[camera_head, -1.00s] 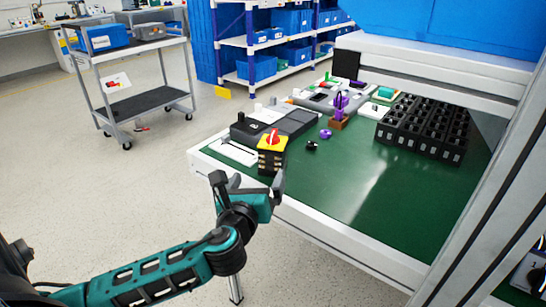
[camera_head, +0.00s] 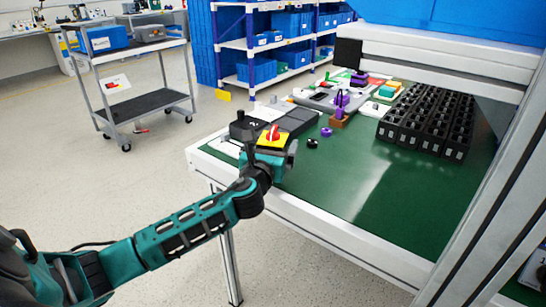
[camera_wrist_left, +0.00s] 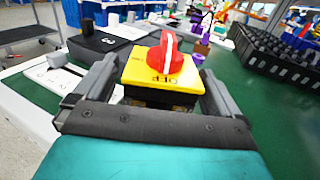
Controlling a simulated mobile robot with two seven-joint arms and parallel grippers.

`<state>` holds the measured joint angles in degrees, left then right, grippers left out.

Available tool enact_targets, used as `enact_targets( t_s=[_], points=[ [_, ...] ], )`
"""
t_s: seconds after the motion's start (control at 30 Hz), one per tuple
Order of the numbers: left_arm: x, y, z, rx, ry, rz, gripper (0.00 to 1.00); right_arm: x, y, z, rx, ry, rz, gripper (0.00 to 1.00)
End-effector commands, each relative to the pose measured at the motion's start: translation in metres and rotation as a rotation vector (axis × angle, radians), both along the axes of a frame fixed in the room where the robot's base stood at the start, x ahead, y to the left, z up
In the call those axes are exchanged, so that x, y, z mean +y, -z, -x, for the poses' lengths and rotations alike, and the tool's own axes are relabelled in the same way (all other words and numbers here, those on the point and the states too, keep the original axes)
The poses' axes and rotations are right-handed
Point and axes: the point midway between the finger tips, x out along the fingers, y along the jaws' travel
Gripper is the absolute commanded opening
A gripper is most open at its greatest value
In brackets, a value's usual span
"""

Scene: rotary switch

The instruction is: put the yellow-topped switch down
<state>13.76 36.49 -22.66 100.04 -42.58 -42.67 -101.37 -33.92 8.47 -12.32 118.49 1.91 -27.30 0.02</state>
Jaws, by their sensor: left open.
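The yellow-topped switch (camera_head: 268,139) has a red knob and a dark body. It is upright near the left corner of the green table, its lower body hidden behind my gripper in the head view. In the left wrist view the switch (camera_wrist_left: 162,70) is between the two fingers. My left gripper (camera_head: 270,153) is open, with one finger on each side of the switch. The wrist view also shows this gripper (camera_wrist_left: 156,84); I cannot tell whether either finger touches the switch. My right gripper is not in view.
A grey and black box (camera_head: 298,119) lies just behind the switch. Small black and purple parts (camera_head: 326,132) lie to its right. A black rack (camera_head: 428,121) stands at the back right. The green table (camera_head: 345,185) is clear in front. A metal frame post borders the right.

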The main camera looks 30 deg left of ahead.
Motion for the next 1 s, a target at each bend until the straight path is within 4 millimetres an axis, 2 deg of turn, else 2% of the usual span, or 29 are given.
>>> enact_targets(
  t_s=[0.17, 0.43, 1.0],
  points=[
    [0.006, 0.001, -0.019, -0.001, 0.0, 0.001, 0.98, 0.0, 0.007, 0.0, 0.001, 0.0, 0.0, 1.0],
    [0.007, 0.0, -0.021, 0.0, 0.001, 0.001, 0.98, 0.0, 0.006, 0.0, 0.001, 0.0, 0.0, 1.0],
    [0.007, 0.0, -0.021, 0.0, 0.0, 0.001, 0.43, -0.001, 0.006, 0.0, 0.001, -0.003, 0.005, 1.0]
  ],
)
